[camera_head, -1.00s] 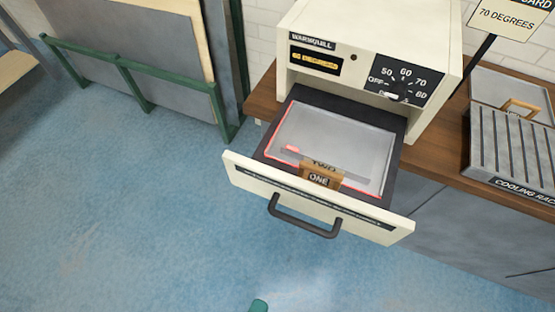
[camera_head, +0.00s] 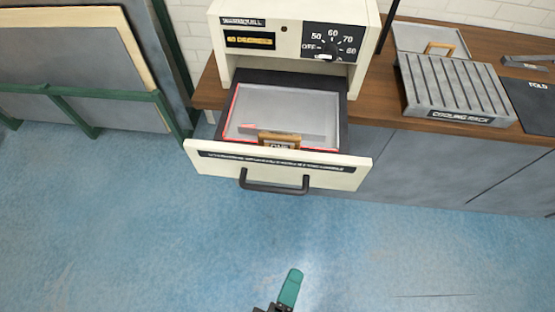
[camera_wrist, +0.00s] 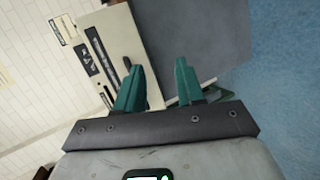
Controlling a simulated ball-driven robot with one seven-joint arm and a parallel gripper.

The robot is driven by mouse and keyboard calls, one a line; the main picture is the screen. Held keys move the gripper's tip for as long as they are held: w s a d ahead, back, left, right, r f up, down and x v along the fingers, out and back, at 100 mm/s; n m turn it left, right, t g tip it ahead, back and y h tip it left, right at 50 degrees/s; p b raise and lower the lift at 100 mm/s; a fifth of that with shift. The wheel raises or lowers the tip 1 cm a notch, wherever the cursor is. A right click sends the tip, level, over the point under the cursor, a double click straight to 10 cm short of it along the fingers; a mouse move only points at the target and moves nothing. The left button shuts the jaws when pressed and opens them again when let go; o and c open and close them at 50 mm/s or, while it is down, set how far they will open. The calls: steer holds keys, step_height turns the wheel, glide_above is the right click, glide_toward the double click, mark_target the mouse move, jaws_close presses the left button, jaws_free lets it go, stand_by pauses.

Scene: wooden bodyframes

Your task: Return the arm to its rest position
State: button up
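My gripper (camera_wrist: 159,70) shows in the wrist view with two teal fingers apart and nothing between them. In the head view a teal finger of my gripper (camera_head: 290,288) shows at the bottom, over the blue floor, below and apart from the open drawer (camera_head: 277,165). The rest of my arm is mostly outside the picture.
The cream warming unit (camera_head: 292,12) stands on a wooden counter (camera_head: 378,95). A cooling rack (camera_head: 455,88) is at right, a green-framed panel stand (camera_head: 85,95) at left. The floor in front is clear.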

steer(key=w+d+f+m+g+h, duration=0.1)
steer(key=w+d+f+m+g, duration=0.15)
steer(key=d, duration=0.45)
steer(key=w+d+f+m+g+h, duration=0.1)
steer(key=w+d+f+m+g, duration=0.1)
steer(key=d+m+g, duration=0.3)
steer(key=s+d+f+m+g+y, duration=0.1)
steer(key=s+d+m+g+y, duration=0.1)
steer(key=d, duration=0.5)
steer(key=s+d+f+m+g+y, duration=0.2)
steer(key=d+m+y, duration=0.1)
steer(key=d+m, duration=0.2)
steer(key=shift+s+d+y, duration=0.4)
steer(key=shift+d, duration=0.6)
